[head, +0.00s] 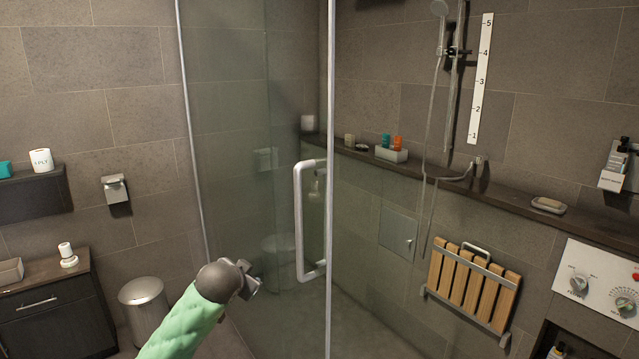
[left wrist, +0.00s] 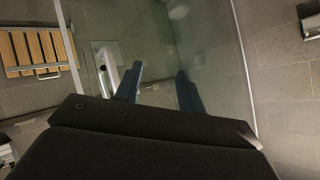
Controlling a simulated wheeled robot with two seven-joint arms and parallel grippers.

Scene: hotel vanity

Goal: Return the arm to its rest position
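My left arm (head: 183,325), in a green sleeve, reaches in from the bottom of the head view. Its left gripper (head: 250,279) is in front of the glass shower door, left of and below the white door handle (head: 299,222); I cannot tell how far apart they are. In the left wrist view the two dark fingers of the gripper (left wrist: 158,85) stand apart, with only glass seen between them. The gripper looks open and empty. My right gripper is in neither view.
The glass door (head: 235,150) stands in front of the arm. A metal bin (head: 143,300) and a dark cabinet (head: 50,322) are at the left.

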